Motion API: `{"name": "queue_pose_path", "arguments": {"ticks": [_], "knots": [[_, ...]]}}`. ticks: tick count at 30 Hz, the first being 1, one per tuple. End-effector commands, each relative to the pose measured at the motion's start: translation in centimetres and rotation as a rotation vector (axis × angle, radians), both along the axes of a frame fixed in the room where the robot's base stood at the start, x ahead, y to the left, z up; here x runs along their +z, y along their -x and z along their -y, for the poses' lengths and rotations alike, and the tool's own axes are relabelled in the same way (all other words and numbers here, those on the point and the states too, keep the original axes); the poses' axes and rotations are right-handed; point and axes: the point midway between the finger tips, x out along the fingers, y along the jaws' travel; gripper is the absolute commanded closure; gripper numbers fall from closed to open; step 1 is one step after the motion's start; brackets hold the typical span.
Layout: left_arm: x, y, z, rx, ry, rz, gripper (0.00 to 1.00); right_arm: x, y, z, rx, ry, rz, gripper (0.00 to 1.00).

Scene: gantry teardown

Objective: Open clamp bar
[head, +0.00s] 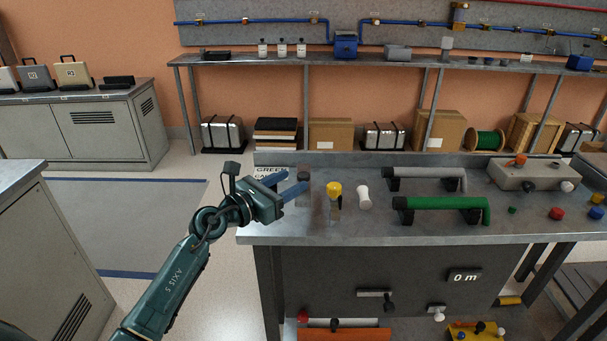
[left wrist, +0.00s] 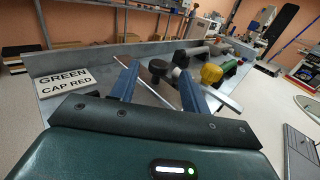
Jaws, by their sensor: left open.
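My left gripper (head: 288,184) is at the left end of the workbench with its two blue fingers apart. It also shows in the left wrist view (left wrist: 158,70), open and empty. A dark round knob (head: 303,176) stands just beyond the fingertips; in the left wrist view the knob (left wrist: 159,66) appears between them. I cannot tell whether they touch. A yellow knob (head: 334,188) and a white knob (head: 363,196) stand to the right. A grey bar (head: 427,172) and a green bar (head: 440,204) lie on black mounts. Which part is the clamp bar is unclear.
The workbench (head: 390,231) has a low back ledge. A grey box with knobs (head: 528,176) and several coloured caps are at the right. The bench's front strip is clear.

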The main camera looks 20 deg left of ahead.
Motion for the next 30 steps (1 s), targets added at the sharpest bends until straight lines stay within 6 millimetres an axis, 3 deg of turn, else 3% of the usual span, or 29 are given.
{"name": "queue_pose_path", "arguments": {"ticks": [3, 9, 20, 30], "knots": [[0.0, -2.1, 1.1, 0.0, 0.005, 0.001, 0.54, -0.2, 0.0, 0.0, 0.0, -0.001, 0.002, 0.64], [-0.1, -4.0, 2.2, 0.0, 0.002, -0.001, 0.54, 0.0, -0.2, 0.0, -0.003, -0.002, 0.019, 0.64], [0.0, -4.5, 2.5, 0.0, 0.001, 0.0, 0.54, 0.4, -0.1, 0.2, -0.007, -0.001, 0.024, 0.64], [0.0, -4.4, 2.5, 0.0, 0.001, 0.0, 0.8, 0.3, 0.0, 0.2, -0.007, 0.0, 0.022, 0.64]]}}
